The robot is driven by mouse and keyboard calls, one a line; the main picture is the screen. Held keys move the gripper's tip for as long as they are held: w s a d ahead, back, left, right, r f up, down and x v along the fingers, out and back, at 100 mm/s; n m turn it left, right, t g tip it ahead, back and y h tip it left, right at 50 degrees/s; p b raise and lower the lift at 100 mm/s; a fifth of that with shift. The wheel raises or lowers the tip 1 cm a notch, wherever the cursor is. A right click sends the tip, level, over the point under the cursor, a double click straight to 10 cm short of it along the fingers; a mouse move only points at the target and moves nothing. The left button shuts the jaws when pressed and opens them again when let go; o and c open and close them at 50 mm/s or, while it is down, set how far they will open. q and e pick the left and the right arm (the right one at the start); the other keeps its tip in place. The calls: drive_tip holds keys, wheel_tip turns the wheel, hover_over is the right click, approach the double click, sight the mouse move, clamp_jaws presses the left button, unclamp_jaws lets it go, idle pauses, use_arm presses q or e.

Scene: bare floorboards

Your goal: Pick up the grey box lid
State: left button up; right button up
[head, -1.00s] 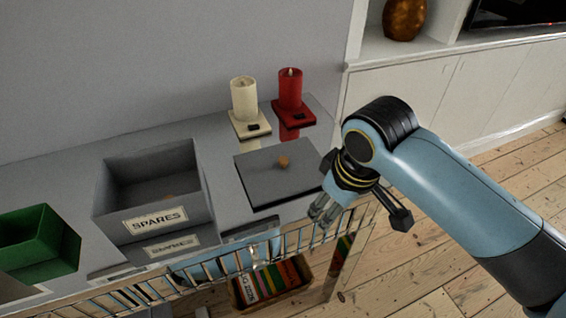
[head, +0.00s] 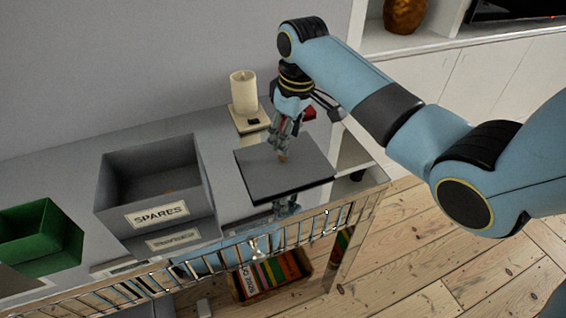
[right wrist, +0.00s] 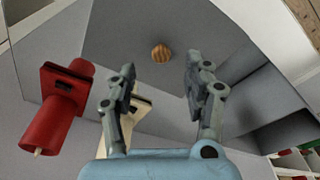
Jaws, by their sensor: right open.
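The grey box lid (head: 262,178) is a flat dark square with a small round wooden knob (head: 283,156). It lies on the grey shelf top, right of the open grey box (head: 112,200) labelled SPARES. My right gripper (head: 284,146) points down above the lid's knob in the head view. In the right wrist view the gripper (right wrist: 160,88) is open and empty, with the knob (right wrist: 161,53) ahead, between the lines of the fingers, and the lid (right wrist: 125,35) behind it. My left gripper is not in view.
A cream candle (head: 244,92) stands behind the lid. A red candle (right wrist: 52,122) is close by, mostly hidden by my arm in the head view. A green box (head: 50,235) is at left. A rail (head: 290,236) runs along the shelf's front edge.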

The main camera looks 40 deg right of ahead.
sight(283, 160)
drive_tip(key=f, duration=0.3)
drive_tip(key=w+f, duration=0.1)
drive_tip(key=f, duration=0.1)
drive_tip(key=shift+a+f, duration=0.25)
clamp_jaws()
